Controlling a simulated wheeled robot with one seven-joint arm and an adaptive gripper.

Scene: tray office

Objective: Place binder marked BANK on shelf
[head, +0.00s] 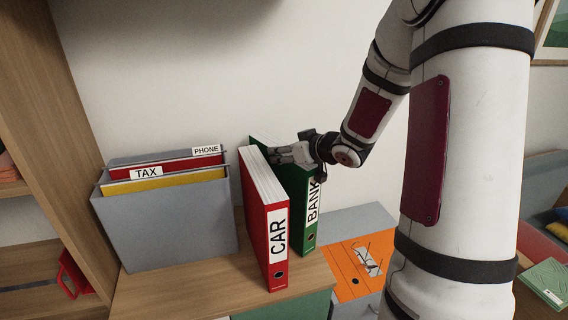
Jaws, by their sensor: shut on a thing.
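The green binder marked BANK (305,231) stands upright on the wooden cabinet top, just right of the red binder marked CAR (277,245). My gripper (288,152) reaches in from the right and is shut on the upper part of the BANK binder. The gripper partly hides the binder's top, and the CAR binder hides most of its left side. A wooden shelf unit (70,130) stands at the left edge, with a shelf board (30,268) low down.
A grey file box (170,225) with PHONE and TAX folders stands left of the binders. An orange surface (350,285) with small items lies right of the cabinet top. A red object (75,275) sits on the low shelf. A green book (548,283) lies at far right.

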